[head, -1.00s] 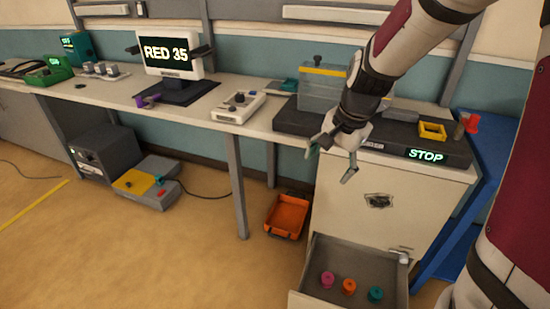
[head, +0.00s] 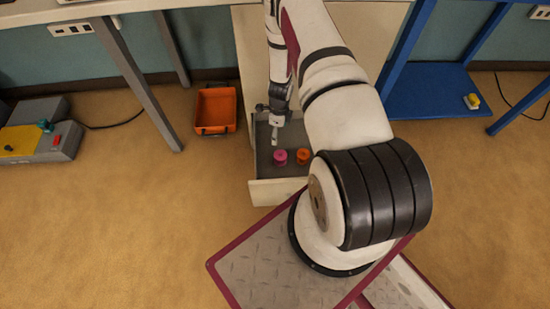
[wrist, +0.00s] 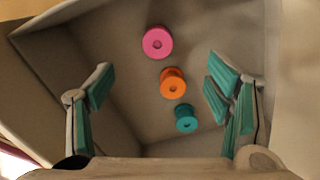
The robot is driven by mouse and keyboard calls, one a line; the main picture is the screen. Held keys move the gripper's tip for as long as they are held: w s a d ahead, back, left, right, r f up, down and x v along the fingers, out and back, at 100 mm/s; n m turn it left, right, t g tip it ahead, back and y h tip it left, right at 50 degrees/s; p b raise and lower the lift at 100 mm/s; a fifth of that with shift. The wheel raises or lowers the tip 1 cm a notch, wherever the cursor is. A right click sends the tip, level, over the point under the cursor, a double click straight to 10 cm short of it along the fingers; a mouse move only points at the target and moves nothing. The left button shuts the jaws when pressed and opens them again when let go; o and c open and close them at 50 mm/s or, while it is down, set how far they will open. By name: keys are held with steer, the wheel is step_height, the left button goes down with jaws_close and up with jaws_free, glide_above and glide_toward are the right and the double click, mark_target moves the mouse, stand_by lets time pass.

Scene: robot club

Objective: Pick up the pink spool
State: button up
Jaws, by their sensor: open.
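The pink spool (head: 280,156) lies in the open drawer (head: 278,186), left of the orange spool (head: 303,156). In the wrist view the pink spool (wrist: 157,42) is the farthest from my gripper's base, with the orange spool (wrist: 173,83) and the teal spool (wrist: 187,118) nearer in a slanting row. My gripper (wrist: 160,88) is open and empty, its teal-padded fingers spread to either side of the row. In the head view my gripper (head: 275,138) is over the drawer, near the pink spool. The teal spool is hidden by my arm in the head view.
The drawer walls (wrist: 75,75) surround the spools closely. An orange bin (head: 216,109) stands on the floor left of the drawer. A table leg (head: 140,85) is farther left, and a blue stand (head: 430,90) is on the right. Open floor lies at the front left.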

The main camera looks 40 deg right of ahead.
steer(key=m+b, duration=0.1)
steer(key=b, duration=0.2)
glide_toward(281, 155)
steer(key=f, duration=0.5)
steer(key=shift+w+a, duration=0.15)
steer(key=shift+a, duration=0.25)
steer(key=shift+d+f+b, duration=0.15)
steer(key=shift+f+b, duration=0.65)
steer(key=shift+f, duration=0.75)
steer(key=shift+d+f+b, duration=0.1)
steer(key=shift+f+b, duration=0.65)
steer(key=shift+f, duration=0.8)
steer(key=c, duration=1.4)
